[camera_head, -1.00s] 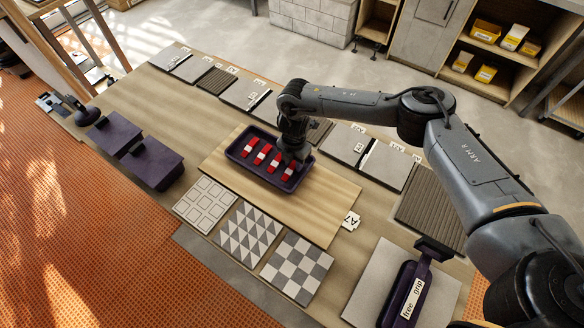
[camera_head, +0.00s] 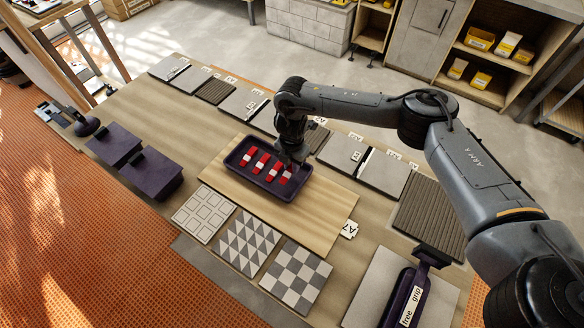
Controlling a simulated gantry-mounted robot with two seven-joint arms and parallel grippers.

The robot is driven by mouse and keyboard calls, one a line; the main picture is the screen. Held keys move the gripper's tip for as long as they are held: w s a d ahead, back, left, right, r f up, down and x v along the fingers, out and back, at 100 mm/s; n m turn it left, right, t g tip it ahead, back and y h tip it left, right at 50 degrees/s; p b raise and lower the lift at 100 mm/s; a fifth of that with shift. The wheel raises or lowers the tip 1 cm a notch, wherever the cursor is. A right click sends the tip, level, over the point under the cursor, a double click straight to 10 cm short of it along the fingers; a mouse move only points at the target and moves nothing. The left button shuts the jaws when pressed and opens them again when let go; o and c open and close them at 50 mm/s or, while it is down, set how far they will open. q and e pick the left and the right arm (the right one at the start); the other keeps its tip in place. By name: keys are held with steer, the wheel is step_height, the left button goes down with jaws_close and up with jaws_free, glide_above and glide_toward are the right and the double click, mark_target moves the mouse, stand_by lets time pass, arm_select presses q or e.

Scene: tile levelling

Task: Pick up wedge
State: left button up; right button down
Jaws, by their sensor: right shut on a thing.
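Several red wedges with white patches, one of them a red wedge (camera_head: 261,163), lie in a row in a dark purple tray (camera_head: 236,153) on a light wooden board. My right gripper (camera_head: 290,162) reaches down over the tray's right end, at the rightmost wedge (camera_head: 286,177). It is shut on that wedge, though the fingertips are small and partly hidden by the gripper body. The wedge still appears low in the tray; whether it is clear of the tray floor cannot be told. My left gripper is not in view.
Three patterned tiles, including a checkered tile (camera_head: 296,277), lie in front of the board (camera_head: 325,212). Grey tiles (camera_head: 383,173) line the back edge. Two purple boxes (camera_head: 152,174) stand left. A purple "free grip" tool (camera_head: 409,296) lies front right on a pale slab.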

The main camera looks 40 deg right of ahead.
steer(key=s+d+r+p, duration=0.3)
steer(key=s+d+r, duration=0.2)
steer(key=s, duration=0.5)
step_height(320, 180, up, 2)
steer(key=shift+s+d+r, duration=0.1)
steer(key=shift+s+d, duration=0.1)
steer(key=shift+d, duration=0.05)
